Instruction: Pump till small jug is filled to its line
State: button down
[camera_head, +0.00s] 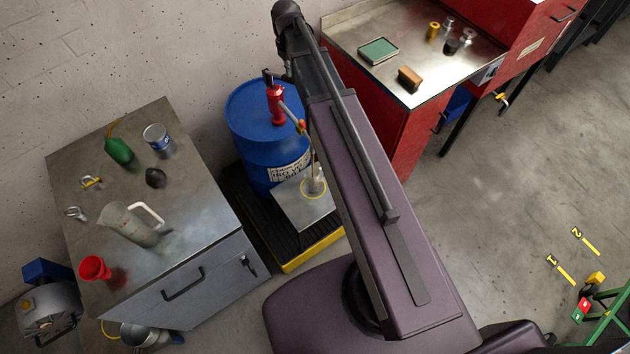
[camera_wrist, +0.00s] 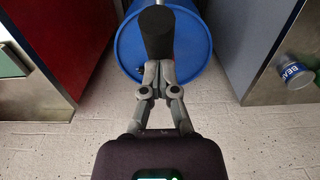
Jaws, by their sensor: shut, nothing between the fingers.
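A blue drum (camera_head: 262,150) carries a red hand pump (camera_head: 275,105). A small clear jug (camera_head: 314,182) stands on a pale platform (camera_head: 300,215) beside the drum, partly behind my arm. Its line and its level are too small to make out. In the wrist view, my gripper (camera_wrist: 158,66) is shut, with its fingertips together at the lower end of a black cylindrical grip (camera_wrist: 157,34). I cannot tell whether they touch it. The blue drum (camera_wrist: 196,48) lies behind the grip. I cannot make out my gripper in the head view.
The platform stands on a dark tray with a yellow edge (camera_head: 315,253). A left bench (camera_head: 90,165) holds a large jug (camera_head: 128,224), a red cup (camera_head: 95,268), a tin and a green bottle. A red cabinet (camera_head: 385,130) stands right of the drum. Open floor lies at right.

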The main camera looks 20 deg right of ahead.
jog(key=shift+s+f+b, duration=1.1)
jog(key=shift+f+b, duration=3.15)
jog(key=shift+f, duration=0.1)
notch_tip(320, 180, up, 17)
jog(key=w+p, duration=0.2)
jog(key=p, duration=1.5)
jog(key=shift+r, duration=0.15)
